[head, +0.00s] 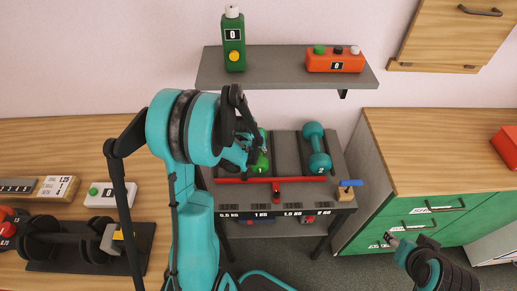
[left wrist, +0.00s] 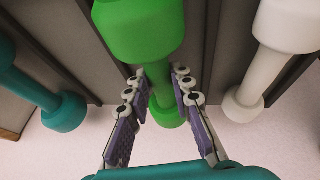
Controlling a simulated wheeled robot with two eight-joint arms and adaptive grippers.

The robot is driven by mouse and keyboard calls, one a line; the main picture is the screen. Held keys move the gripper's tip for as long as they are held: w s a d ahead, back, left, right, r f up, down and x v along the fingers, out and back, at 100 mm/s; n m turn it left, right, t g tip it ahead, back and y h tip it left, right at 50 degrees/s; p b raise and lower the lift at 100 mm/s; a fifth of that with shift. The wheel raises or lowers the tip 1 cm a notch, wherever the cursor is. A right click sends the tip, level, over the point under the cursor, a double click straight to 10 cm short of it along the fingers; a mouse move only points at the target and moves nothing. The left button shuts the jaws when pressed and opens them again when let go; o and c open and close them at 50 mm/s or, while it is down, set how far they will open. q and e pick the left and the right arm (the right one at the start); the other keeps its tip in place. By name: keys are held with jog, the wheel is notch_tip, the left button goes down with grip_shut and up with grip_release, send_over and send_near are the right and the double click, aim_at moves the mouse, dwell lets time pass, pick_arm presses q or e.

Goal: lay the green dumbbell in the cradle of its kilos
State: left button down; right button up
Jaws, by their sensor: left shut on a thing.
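The green dumbbell (head: 262,164), marked 1, is at the rack, over the slot above the 1 KG label (head: 262,214). My left gripper (head: 247,141) is shut on it. In the left wrist view the fingers (left wrist: 162,95) stand on both sides of the handle of the green dumbbell (left wrist: 140,30), which lines up with the slot between the dividers. I cannot tell whether it rests on the rack. My left arm hides part of it in the head view. My right gripper (head: 394,241) is at lower right, its jaws unclear.
A teal dumbbell (head: 316,146) lies in the 2 KG slot; the 1.5 KG slot (head: 287,152) looks empty. A shelf (head: 285,77) hangs above. Wooden counters (head: 440,150) flank the rack.

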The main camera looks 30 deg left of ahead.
pick_arm(q)
jog(key=c, duration=1.3)
grip_release()
jog(key=shift+s+r+p, duration=0.1)
jog(key=shift+r+p, duration=0.2)
jog(key=a+p+v, duration=0.1)
jog(key=p+v, duration=0.4)
jog(key=v, duration=0.6)
jog(key=s+d+r+m, duration=0.2)
jog(key=s+d+r, duration=0.1)
jog(key=s+d, duration=0.1)
jog(key=s+d+r+m+t, duration=0.1)
jog(key=s+d+r+m, duration=0.1)
jog(key=s+d+r, duration=0.2)
jog(key=s+d+r+m+t, duration=0.1)
jog(key=s+d+r+m, duration=0.1)
jog(key=s+d+r, duration=0.2)
jog(key=shift+s+d+r+m+h, duration=0.15)
jog(key=shift+s+d, duration=0.2)
jog(key=shift+d, duration=0.3)
jog(key=shift+s+d+f+m+h, duration=0.1)
jog(key=shift+s+d, duration=0.25)
jog(key=shift+d, duration=0.3)
jog(key=shift+s+d+r+m+h, duration=0.15)
jog(key=shift+s+d, duration=0.25)
jog(key=shift+d, duration=0.25)
